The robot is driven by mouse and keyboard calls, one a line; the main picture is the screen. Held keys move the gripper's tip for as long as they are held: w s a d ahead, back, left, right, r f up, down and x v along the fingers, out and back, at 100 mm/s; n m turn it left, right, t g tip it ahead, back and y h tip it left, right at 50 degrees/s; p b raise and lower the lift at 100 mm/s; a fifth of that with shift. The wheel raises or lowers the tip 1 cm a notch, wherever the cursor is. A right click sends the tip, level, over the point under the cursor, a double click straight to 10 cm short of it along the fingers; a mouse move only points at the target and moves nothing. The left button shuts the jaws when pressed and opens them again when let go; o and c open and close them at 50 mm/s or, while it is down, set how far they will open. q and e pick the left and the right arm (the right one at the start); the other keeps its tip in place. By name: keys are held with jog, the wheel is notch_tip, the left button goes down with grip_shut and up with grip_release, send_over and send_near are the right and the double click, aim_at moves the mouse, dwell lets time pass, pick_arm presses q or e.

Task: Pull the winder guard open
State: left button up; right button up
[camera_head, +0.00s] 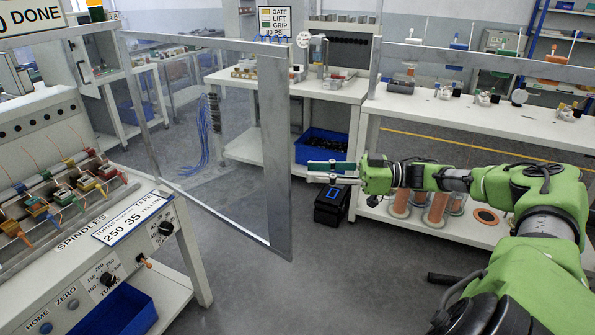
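The winder (60,215) stands at the left, with a row of spindles and coloured parts on its sloped top. A clear panel in a grey metal frame, which looks like the winder guard (272,150), stands upright behind and to the right of it. I see no handle on it. My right gripper (318,170) points left, just right of the guard's wide right post. In the picture a small gap separates fingertips and post; I cannot tell the depth between them. Its two fingers are apart with nothing between them. My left gripper is not in view.
Another grey metal bar (480,58) crosses the upper right. A white bench (470,120) with small parts runs behind my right arm. Grey floor lies open below the guard.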

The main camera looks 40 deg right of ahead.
jog(key=shift+v, duration=1.9)
